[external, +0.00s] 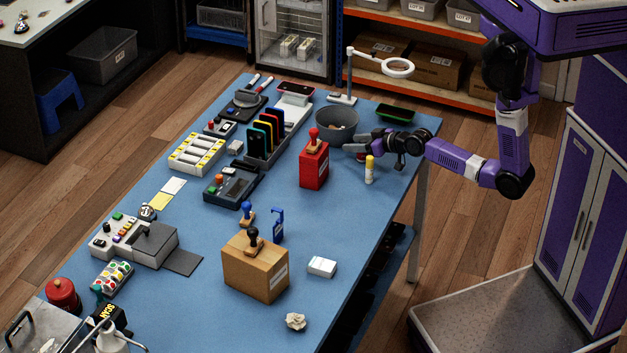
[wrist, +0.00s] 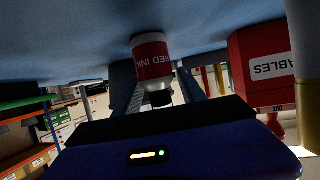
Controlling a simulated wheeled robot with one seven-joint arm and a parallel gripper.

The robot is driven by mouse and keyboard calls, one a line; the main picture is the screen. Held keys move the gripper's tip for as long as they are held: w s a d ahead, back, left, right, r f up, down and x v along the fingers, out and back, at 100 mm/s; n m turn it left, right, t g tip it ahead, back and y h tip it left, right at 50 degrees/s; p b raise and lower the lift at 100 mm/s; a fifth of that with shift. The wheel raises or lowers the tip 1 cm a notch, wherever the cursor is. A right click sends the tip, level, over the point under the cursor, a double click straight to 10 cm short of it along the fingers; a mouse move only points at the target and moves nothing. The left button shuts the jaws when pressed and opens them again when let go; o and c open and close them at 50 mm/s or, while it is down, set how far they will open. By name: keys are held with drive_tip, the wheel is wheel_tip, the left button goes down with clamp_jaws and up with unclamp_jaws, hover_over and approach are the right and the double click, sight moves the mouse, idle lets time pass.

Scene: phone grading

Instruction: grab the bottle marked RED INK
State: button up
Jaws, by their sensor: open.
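The bottle marked RED INK (wrist: 152,62) has a red label, a pale base and a dark cap. The wrist view is upside down, and in it the bottle stands upright on the blue table. My gripper (wrist: 158,88) is open, with one finger on each side of the bottle. I cannot tell whether either finger touches it. In the external view my gripper (external: 364,148) is low over the table's right side, and only a small red part of the bottle (external: 360,157) shows below it.
A white bottle with a yellow cap (external: 369,170) stands close in front of my gripper. A red box (external: 313,167) with a stamp handle is to its left. A grey bowl (external: 337,124) and a dark tray (external: 395,112) are behind. Clear blue table (external: 340,220) lies in front.

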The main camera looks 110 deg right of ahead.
drive_tip(key=c, duration=1)
clamp_jaws()
drive_tip(key=shift+a+f, duration=0.1)
